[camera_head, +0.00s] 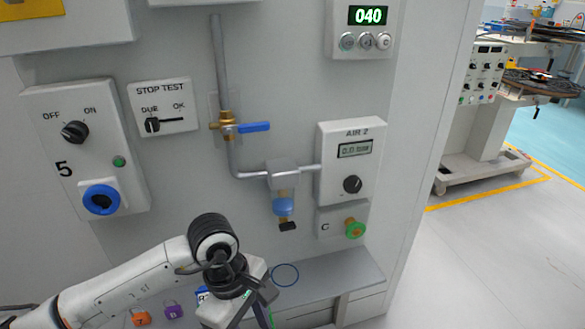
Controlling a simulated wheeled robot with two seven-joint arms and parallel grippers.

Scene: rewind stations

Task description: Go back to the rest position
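My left arm comes in from the lower left, in front of the grey panel (280,85). My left gripper (260,302) is low in the view, over the shelf (335,275) at the foot of the panel. It is seen from above and behind, and its fingertips are partly hidden, so I cannot tell whether it is open or shut or holds anything. A thin blue ring (286,275) lies just right of it on the shelf. My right gripper is not in view.
Orange (141,318) and purple (173,311) padlocks lie left of my gripper. The panel bears switch box 5 (84,150), a blue-handled valve (228,126) and the AIR 2 box (350,165). Open floor (490,250) and another station (485,125) are at right.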

